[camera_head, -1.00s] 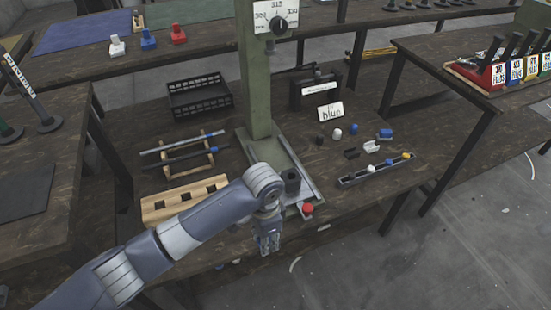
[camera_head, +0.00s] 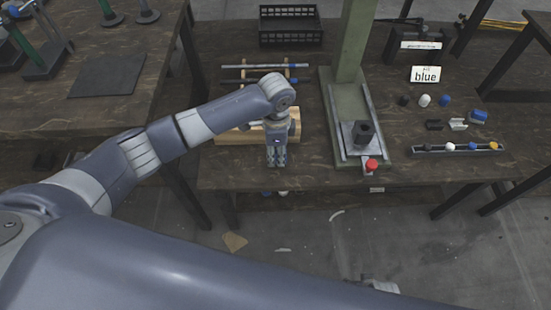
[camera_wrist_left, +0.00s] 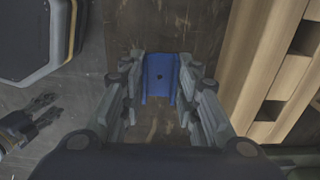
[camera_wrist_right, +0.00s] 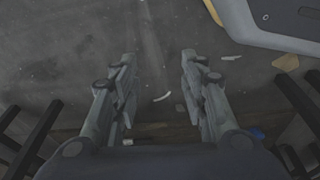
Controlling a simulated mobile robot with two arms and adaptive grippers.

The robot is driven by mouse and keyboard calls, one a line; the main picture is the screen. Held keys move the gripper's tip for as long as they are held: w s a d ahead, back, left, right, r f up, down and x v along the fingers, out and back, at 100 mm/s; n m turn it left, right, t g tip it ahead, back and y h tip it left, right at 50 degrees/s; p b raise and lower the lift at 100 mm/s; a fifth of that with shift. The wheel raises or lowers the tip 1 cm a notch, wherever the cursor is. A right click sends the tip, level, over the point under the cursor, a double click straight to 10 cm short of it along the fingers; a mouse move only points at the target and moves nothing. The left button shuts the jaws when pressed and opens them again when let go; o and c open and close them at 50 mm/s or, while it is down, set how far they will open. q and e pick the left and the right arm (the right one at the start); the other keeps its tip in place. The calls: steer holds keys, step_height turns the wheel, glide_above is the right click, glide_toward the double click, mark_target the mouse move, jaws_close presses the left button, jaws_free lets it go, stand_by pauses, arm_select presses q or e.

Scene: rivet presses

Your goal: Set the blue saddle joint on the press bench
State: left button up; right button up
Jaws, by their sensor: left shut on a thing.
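My left gripper (camera_head: 277,163) is at the front edge of the press bench (camera_head: 310,178), just before the pale notched wooden block (camera_head: 232,137). In the left wrist view its fingers (camera_wrist_left: 160,85) are shut on the blue saddle joint (camera_wrist_left: 159,74), a channel-shaped piece with a small dark hole. In that view the dark bench top lies below the joint; the height between them is hard to judge. The head view hides the joint behind the gripper. My right gripper (camera_wrist_right: 158,75) is open and empty over the grey floor.
The green press column (camera_head: 352,50) stands right of the left gripper, with a dark block (camera_head: 363,132) and a red button (camera_head: 372,165). A rod rack (camera_head: 262,80), a black crate (camera_head: 290,25), a "blue" card (camera_head: 425,75) and small parts (camera_head: 478,117) lie around. Bare bench separates block and press.

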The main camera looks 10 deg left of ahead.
mark_target(276, 158)
arm_select(q)
steer(key=shift+f+b, duration=0.5)
steer(key=shift+f, duration=1.25)
arm_select(e)
steer(key=shift+w+r, duration=0.4)
steer(key=shift+r, duration=0.4)
steer(key=shift+w+r, duration=0.35)
steer(key=shift+r, duration=0.4)
arm_select(q)
steer(key=shift+f, duration=0.1)
steer(key=o, duration=0.9)
arm_select(e)
steer(key=shift+a, duration=0.1)
arm_select(q)
steer(key=shift+r, duration=0.35)
steer(key=shift+r+p, duration=0.9)
steer(key=shift+r, duration=2.65)
arm_select(e)
steer(key=s+f, duration=0.3)
steer(key=f, duration=0.2)
steer(key=shift+d+f, duration=0.2)
steer(key=shift+d, duration=0.05)
